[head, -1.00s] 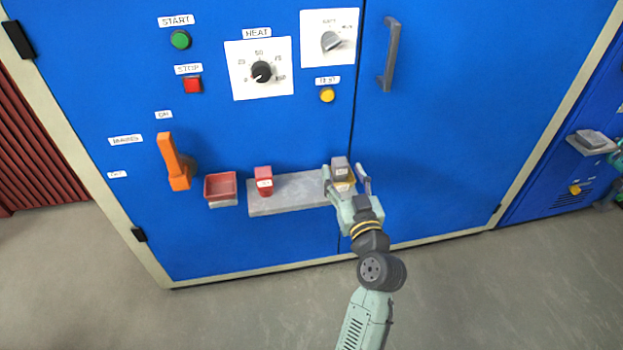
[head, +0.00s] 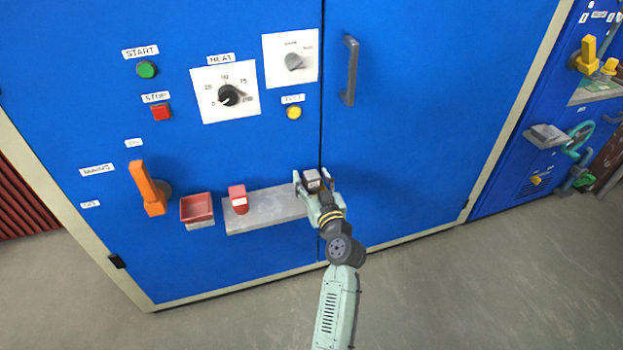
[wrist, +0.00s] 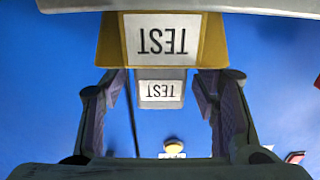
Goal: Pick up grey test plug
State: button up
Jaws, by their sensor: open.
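The grey test plug (head: 311,178) stands at the right end of the grey shelf (head: 266,211) on the blue cabinet front. In the wrist view the plug (wrist: 160,90) shows a white label reading TEST upside down. A yellow block (wrist: 112,40) with a larger TEST label is at the top of that view and partly overlaps the plug. My gripper (head: 312,180) is open, with one finger on each side of the plug. In the wrist view, blue gaps show between the gripper's (wrist: 160,82) fingers and the plug's label end.
A red plug (head: 238,200) stands on the shelf's left part, with a red tray (head: 197,207) and an orange lever (head: 150,188) further left. A heat dial (head: 228,95), buttons and a door handle (head: 349,71) are above.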

jog(key=shift+w, duration=0.15)
jog(key=shift+c, duration=0.6)
grip_shut()
